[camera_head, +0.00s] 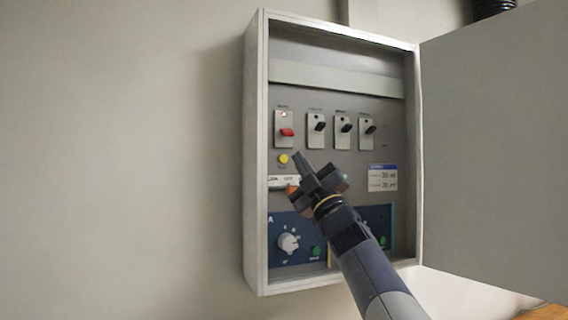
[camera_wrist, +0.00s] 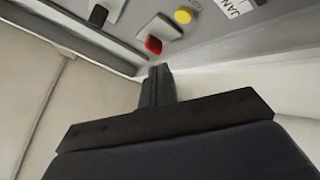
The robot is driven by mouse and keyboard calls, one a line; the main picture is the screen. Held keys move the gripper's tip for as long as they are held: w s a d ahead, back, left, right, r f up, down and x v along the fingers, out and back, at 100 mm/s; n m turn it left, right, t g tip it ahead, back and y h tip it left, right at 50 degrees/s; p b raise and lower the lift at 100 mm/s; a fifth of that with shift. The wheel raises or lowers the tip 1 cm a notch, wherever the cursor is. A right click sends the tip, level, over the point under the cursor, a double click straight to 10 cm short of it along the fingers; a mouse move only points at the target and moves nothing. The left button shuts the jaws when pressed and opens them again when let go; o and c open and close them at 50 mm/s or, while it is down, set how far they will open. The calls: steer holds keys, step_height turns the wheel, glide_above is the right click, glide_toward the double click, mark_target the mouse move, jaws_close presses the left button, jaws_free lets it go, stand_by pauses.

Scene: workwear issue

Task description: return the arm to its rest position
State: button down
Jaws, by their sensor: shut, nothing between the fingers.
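My gripper (camera_head: 301,158) is at the end of my arm, which reaches up from the lower right in front of an open wall cabinet (camera_head: 254,160). Its fingers are shut with nothing between them. In the head view the tip appears just right of a yellow button (camera_head: 283,158) and below a switch with a red lever (camera_head: 287,132). In the wrist view the shut fingers (camera_wrist: 156,78) point toward the red lever (camera_wrist: 153,45), with the yellow button (camera_wrist: 183,16) beyond it. I cannot tell whether the fingertips touch anything. My arm hides part of the lower panel.
Several black-lever switches (camera_head: 342,129) line the row to the right. A blue lower panel (camera_head: 277,222) carries a white knob (camera_head: 288,242) and green buttons. The cabinet door (camera_head: 495,140) stands open at the right. Plain wall (camera_head: 120,160) lies at the left.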

stand_by(0.5)
steer(key=shift+s+d+b, duration=0.35)
steer(key=shift+s+d, duration=0.05)
steer(key=shift+s, duration=0.5)
steer(key=shift+s+d+b, duration=0.3)
steer(key=shift+s+d, duration=0.05)
steer(key=shift+s, duration=0.5)
